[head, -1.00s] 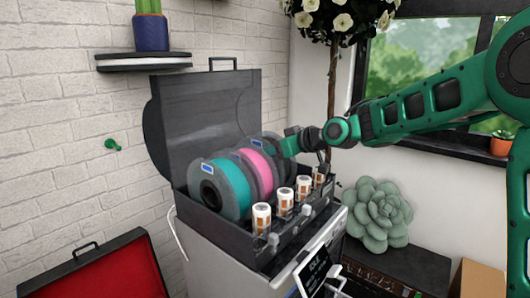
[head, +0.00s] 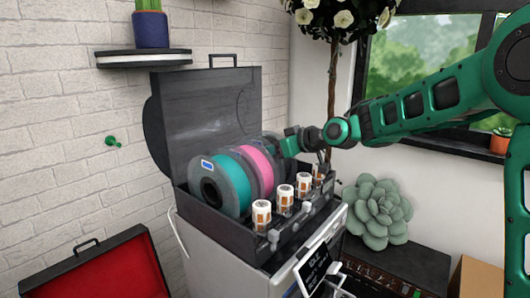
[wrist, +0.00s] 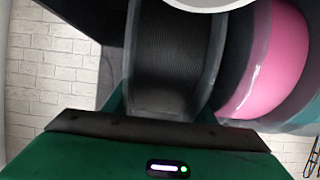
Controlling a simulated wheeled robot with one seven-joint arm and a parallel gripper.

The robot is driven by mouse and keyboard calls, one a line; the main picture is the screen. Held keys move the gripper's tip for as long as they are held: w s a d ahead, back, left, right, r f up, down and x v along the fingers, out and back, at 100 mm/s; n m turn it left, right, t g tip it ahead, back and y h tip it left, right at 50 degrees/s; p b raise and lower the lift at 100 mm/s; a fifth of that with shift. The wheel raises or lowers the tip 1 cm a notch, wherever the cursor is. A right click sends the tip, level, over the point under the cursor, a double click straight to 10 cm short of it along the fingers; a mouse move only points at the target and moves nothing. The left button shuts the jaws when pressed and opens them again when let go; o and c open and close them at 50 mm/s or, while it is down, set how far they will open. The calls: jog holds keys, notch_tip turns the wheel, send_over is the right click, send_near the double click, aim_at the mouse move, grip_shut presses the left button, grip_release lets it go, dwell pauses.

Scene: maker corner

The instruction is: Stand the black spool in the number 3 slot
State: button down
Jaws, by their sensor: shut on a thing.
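The black spool (wrist: 175,55), dark filament between clear grey flanges, fills the middle of the wrist view. My gripper (head: 289,147) is shut on it at the back right of the open dry box (head: 203,214). In the head view the pink spool and my gripper hide most of the black spool. In the wrist view it looks upright, beside the pink spool (wrist: 278,60). Its lower edge and the slot under it are hidden, so I cannot tell whether it touches the box floor. No slot numbers are legible.
The teal spool (head: 229,183) stands in front of the pink one. Several white-capped canisters (head: 261,214) line the box's right edge. The raised lid (head: 195,110) stands behind the spools. A plant stem (head: 332,90) rises close behind my gripper.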

jog(key=c, duration=0.7)
grip_release()
jog(key=shift+r, duration=0.15)
jog(key=shift+f, duration=0.2)
jog(key=v, duration=1.1)
